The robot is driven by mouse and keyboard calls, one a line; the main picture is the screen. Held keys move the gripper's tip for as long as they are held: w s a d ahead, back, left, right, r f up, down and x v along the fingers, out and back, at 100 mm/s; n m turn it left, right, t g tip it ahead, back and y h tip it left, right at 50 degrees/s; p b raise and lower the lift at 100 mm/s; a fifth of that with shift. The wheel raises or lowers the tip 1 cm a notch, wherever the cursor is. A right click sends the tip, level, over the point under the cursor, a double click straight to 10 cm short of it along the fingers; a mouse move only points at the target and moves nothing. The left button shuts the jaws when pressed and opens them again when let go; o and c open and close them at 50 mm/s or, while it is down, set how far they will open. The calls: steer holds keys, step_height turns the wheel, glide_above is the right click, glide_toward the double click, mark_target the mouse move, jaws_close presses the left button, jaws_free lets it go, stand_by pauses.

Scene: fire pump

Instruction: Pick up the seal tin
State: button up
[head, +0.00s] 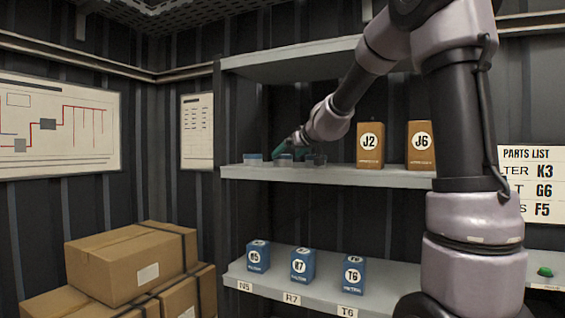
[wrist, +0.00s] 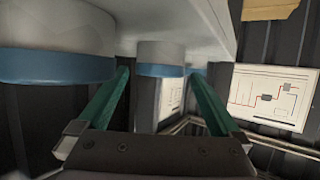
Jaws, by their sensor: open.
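Several small pale tins with blue lids stand in a row on the middle shelf (head: 350,176). They include a left tin (head: 252,159) and a middle tin (head: 284,160). My gripper (head: 290,149) is at this row, its green fingers partly hidden among the tins. The wrist view looks upside down. There my gripper (wrist: 159,74) is open, and one tin (wrist: 160,55) shows between its fingertips; I cannot tell whether they touch it. A larger, nearer tin (wrist: 55,50) is beside the left finger. No label tells which is the seal tin.
Blue boxes N5 (head: 257,256), R7 (head: 303,266) and T6 (head: 352,275) are on the shelf below. An upper shelf (head: 290,64) hangs over the row. Cartons (head: 130,265) are stacked at left.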

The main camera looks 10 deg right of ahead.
mark_target(285, 156)
steer(key=x, duration=0.3)
steer(key=shift+w, duration=0.15)
steer(key=c, duration=1.2)
steer(key=shift+c, duration=0.2)
steer(key=shift+a+r, duration=0.1)
steer(key=shift+r, duration=0.1)
